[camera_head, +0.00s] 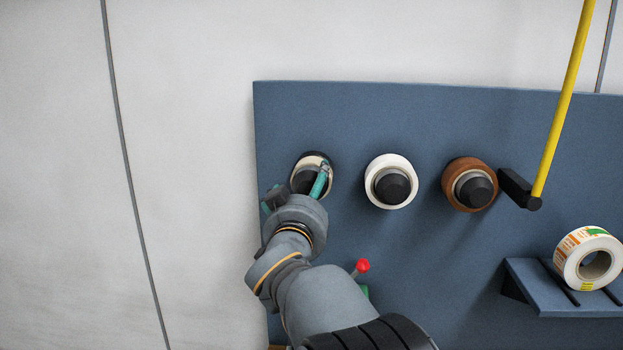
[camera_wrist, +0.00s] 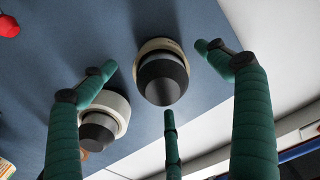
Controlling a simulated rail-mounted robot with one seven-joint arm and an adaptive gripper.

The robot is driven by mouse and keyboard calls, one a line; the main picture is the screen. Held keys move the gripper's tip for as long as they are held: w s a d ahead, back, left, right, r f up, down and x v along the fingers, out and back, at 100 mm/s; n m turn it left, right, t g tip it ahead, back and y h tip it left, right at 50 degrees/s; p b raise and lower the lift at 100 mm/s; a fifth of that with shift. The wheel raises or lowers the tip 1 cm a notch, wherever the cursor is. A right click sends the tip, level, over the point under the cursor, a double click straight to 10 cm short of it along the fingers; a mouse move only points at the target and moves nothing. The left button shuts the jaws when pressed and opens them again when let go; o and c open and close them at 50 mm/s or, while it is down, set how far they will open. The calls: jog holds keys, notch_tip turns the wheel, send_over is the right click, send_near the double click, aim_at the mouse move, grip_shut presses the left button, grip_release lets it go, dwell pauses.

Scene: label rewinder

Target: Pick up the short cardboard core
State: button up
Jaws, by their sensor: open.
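A short tan ring, which looks like the cardboard core (camera_wrist: 158,43), sits around the black leftmost spindle (camera_wrist: 163,80) in the wrist view. In the head view the core (camera_head: 316,158) shows as a pale ring at the panel's upper left, partly hidden by my gripper (camera_head: 297,191). My gripper also shows in the wrist view (camera_wrist: 160,78), with three green fingers spread open around the spindle. One fingertip is on each side and one is below. The fingers appear apart from the core, and nothing is held.
On the blue panel (camera_head: 410,125), a white roll (camera_head: 391,161) and a brown roll (camera_head: 456,166) sit on spindles to the right.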

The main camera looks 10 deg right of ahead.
jog(key=p+x, duration=0.2)
jog(key=x, duration=0.3)
jog(key=shift+d, duration=0.15)
jog(key=c, duration=1.2)
jog(key=shift+o, duration=0.2)
jog(key=shift+f+b, duration=0.1)
jog(key=shift+b, duration=0.5)
